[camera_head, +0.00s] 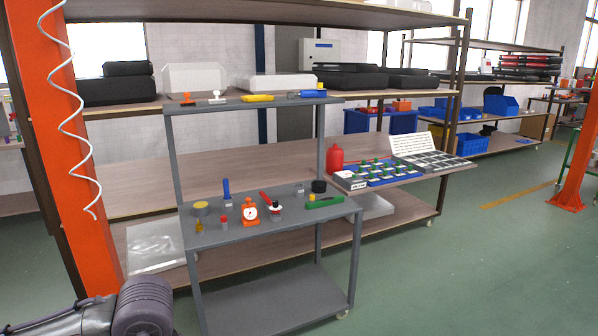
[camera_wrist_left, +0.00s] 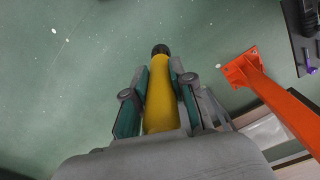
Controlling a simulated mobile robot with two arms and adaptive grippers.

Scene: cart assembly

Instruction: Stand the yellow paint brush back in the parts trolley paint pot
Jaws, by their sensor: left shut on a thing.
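My left gripper (camera_wrist_left: 160,80) is shut on the yellow paint brush (camera_wrist_left: 160,105), a thick yellow handle with a dark tip, held between the two fingers over the green floor. In the head view only part of my left arm shows at the bottom left; its fingers and the brush are out of frame there. The grey parts trolley (camera_head: 240,237) stands right of that arm. Its lower shelf top carries small items, among them a black round pot (camera_head: 319,186) and a small red-and-white container (camera_head: 275,213); I cannot tell which is the paint pot. My right gripper is not in view.
The trolley also holds an orange dial gauge (camera_head: 250,212), a green tool (camera_head: 325,202) and a blue-handled tool (camera_head: 226,190). An orange post (camera_head: 75,150) stands close by my left arm; it also shows in the wrist view (camera_wrist_left: 285,100).

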